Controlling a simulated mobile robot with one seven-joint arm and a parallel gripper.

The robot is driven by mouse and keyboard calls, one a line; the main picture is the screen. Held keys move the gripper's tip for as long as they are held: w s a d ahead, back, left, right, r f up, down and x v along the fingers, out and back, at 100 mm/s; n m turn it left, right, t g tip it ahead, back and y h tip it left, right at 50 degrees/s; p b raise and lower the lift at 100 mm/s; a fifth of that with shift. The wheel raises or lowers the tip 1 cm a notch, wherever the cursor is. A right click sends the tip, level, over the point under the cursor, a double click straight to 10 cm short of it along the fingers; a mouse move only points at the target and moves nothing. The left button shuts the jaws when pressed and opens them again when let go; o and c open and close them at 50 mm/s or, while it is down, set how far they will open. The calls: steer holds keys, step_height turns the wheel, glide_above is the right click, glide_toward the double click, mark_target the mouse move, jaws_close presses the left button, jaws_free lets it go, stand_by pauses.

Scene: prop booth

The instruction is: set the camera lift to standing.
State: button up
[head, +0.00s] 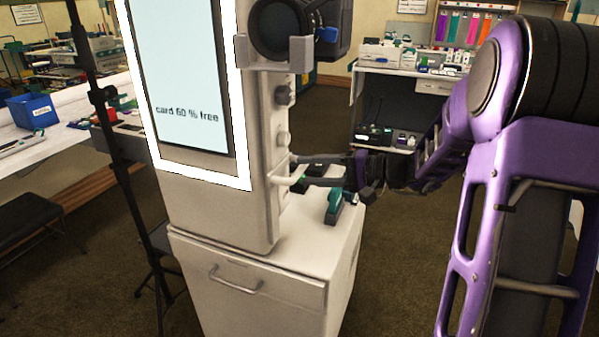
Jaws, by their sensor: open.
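The camera (290,25) sits on a bracket high on the white booth column (215,205), beside the bright screen reading "card 60 % free". On the column's right side are two round knobs (283,95) and, lower down, a pale bar-like handle (288,179). I cannot read any lift marks or tell which of these sets the lift. My gripper (350,172) reaches in from the right at the handle's height. It is open, with dark fingers close to the column's side. Whether a finger touches the handle is unclear.
A teal stapler-like object (336,207) lies on the white cabinet top (300,240) just below my gripper. A black stand pole (108,120) rises left of the booth. A shelf unit (400,68) stands behind.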

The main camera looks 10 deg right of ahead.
mark_target(299, 167)
steer(key=shift+x, duration=1.55)
steer(key=shift+c, duration=0.2)
jaws_close()
steer(key=shift+r, duration=0.1)
